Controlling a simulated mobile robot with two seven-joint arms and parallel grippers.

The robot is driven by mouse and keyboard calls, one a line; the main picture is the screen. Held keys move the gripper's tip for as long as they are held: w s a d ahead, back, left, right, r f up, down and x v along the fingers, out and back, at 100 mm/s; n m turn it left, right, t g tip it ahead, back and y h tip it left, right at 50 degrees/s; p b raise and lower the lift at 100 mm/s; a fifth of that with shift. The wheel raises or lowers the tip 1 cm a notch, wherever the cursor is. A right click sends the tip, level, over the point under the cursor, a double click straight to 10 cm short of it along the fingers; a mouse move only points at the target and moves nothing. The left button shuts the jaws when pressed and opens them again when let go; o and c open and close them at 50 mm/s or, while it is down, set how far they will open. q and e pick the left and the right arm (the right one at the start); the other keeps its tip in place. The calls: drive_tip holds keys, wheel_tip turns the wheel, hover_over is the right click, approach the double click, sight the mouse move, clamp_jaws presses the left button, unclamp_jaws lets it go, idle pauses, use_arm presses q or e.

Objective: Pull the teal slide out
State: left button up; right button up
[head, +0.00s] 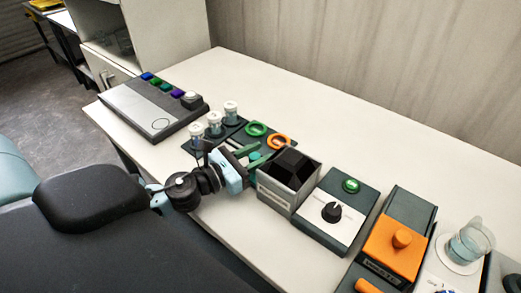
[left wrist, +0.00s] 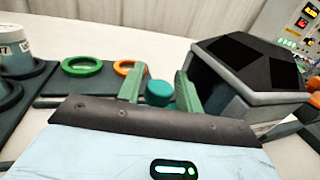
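The teal piece (left wrist: 159,93) is a small round-topped knob, seen between the two green fingers of my left gripper (left wrist: 161,85) in the left wrist view. A narrow gap shows on each side of it, so the gripper is open around it and not closed on it. In the head view the teal knob (head: 255,156) is a small patch between the fingers of my left gripper (head: 256,153). The lower part of the knob and any slide body are hidden by my gripper. My right gripper is not in view.
A dark plate carries a green ring (head: 257,129) and an orange ring (head: 278,142) just beyond the gripper. White-capped jars (head: 214,124) stand left of it. A grey box with black top (head: 289,172) stands close on the right. Clear table lies behind.

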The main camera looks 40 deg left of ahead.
use_arm(q)
drive_tip(key=shift+x, duration=0.75)
drive_tip(key=shift+c, duration=0.4)
clamp_jaws()
